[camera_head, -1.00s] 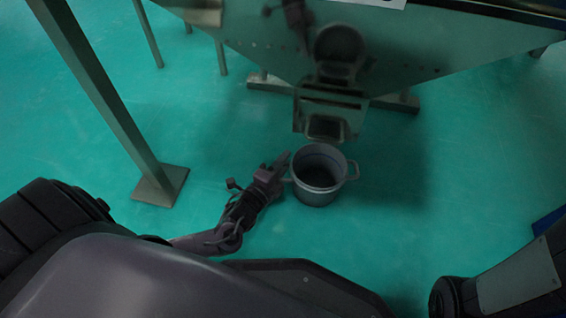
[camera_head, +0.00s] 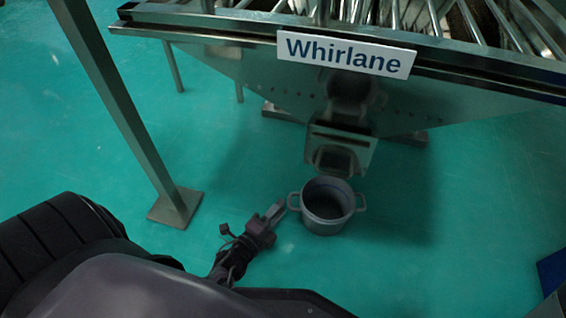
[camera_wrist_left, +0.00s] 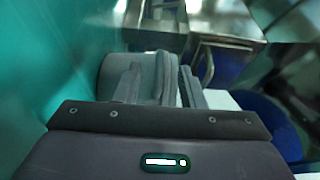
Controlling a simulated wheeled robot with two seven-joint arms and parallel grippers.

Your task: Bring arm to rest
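A grey pot (camera_head: 325,218) with two side handles stands upright on the floor below the machine's outlet. It looks empty and dark inside. My left gripper (camera_head: 276,207) is at the pot's left side, its tips close to the left handle (camera_head: 293,201). In the left wrist view my left gripper (camera_wrist_left: 162,88) shows two fingers with a gap between them, and the pot (camera_wrist_left: 110,75) lies just beyond. Whether a finger touches the handle I cannot tell. My right gripper is not in view.
The sieve machine with a "Whirlane" sign (camera_head: 345,55) stands over the pot, its outlet chute (camera_head: 338,150) just above it. A metal post (camera_head: 130,110) with a square foot stands at left. The green floor around the pot is clear. A blue object (camera_head: 553,270) is at the right edge.

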